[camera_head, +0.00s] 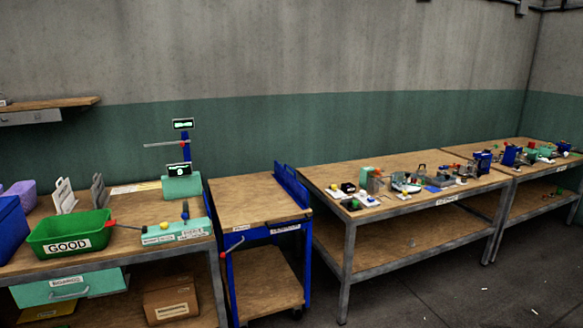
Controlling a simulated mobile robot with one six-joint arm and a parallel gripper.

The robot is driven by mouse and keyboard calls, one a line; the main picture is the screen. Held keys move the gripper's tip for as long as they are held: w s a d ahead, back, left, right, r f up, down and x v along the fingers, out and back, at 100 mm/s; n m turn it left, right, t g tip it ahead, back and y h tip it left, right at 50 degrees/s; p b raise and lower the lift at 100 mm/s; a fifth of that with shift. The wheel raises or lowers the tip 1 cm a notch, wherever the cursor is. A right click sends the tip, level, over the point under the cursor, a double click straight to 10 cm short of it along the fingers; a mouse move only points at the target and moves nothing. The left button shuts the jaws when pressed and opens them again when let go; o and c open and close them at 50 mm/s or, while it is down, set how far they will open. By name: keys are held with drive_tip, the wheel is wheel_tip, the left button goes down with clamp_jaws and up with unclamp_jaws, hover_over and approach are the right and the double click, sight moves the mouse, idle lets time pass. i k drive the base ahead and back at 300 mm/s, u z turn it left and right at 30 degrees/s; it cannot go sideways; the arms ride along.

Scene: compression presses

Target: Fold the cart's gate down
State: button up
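The cart (240,216) has a blue frame, a wooden top and a wooden lower shelf. It stands between the left workbench and the middle table. A blue panel, which looks like the cart's gate (291,186), stands up along the right edge of its top, beside the middle table. A red-tipped lever (231,247) sticks out at the cart's front left corner. The cart's top looks empty. Small labels on its front edge are too small to read. My gripper is not in view.
The left workbench (128,206) holds a green bin marked GOOD (69,236) and a pale green press (181,186). The middle table (400,171) close to the cart's right carries several small devices. Another table stands far right. Open floor (420,290) lies at front right.

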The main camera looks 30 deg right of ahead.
sight(297, 188)
drive_tip(key=z, duration=0.1)
drive_tip(key=i, duration=1.25)
drive_tip(key=u, duration=0.3)
